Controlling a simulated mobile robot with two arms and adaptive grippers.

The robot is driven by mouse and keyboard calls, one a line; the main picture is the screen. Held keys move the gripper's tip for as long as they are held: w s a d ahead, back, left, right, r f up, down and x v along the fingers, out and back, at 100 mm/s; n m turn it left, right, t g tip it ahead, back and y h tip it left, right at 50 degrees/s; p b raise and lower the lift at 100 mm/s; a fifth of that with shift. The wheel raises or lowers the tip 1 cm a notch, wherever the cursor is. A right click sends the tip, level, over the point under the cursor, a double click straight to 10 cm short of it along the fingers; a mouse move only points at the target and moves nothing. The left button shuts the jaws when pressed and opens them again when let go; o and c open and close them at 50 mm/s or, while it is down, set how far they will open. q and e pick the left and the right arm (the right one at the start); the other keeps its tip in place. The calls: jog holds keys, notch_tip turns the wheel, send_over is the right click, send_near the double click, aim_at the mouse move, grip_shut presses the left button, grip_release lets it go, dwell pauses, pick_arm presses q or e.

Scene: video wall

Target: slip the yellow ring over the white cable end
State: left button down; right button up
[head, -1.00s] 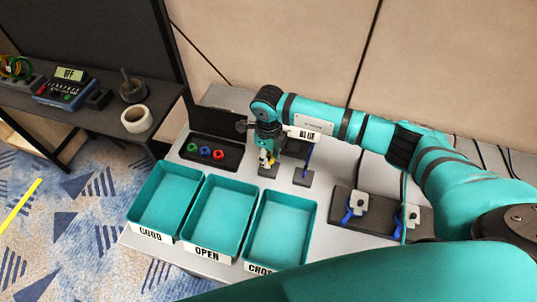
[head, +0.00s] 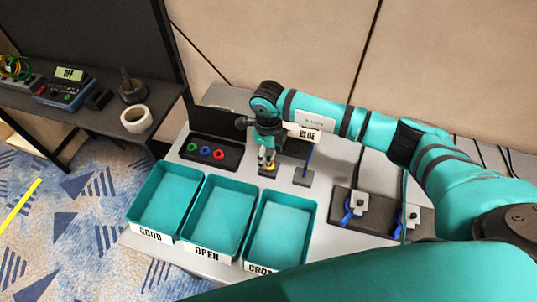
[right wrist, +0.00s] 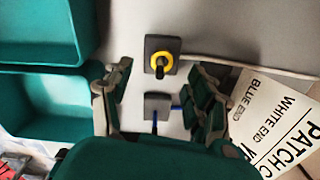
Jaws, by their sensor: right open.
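The yellow ring (right wrist: 164,55) sits around a dark upright plug on a small dark square base (right wrist: 152,43) in the right wrist view. A white cable (right wrist: 240,67) runs to this base from the right, so the plug appears to be the white cable end. In the head view the yellow ring (head: 271,167) shows low at the base, just under my right gripper (head: 266,160). In the right wrist view my right gripper (right wrist: 155,82) is open, its fingers spread wide and apart from the ring. My left gripper is not in view.
A second stand (head: 303,177) with a blue cable end is close on the right. A dark tray (head: 212,152) holds green, blue and red rings. Teal bins (head: 222,222) line the front. A board with clamps (head: 375,213) is at the right.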

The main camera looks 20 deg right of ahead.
notch_tip(320, 180, up, 11)
dwell(0.3)
jog(key=shift+f, duration=0.15)
dwell(0.3)
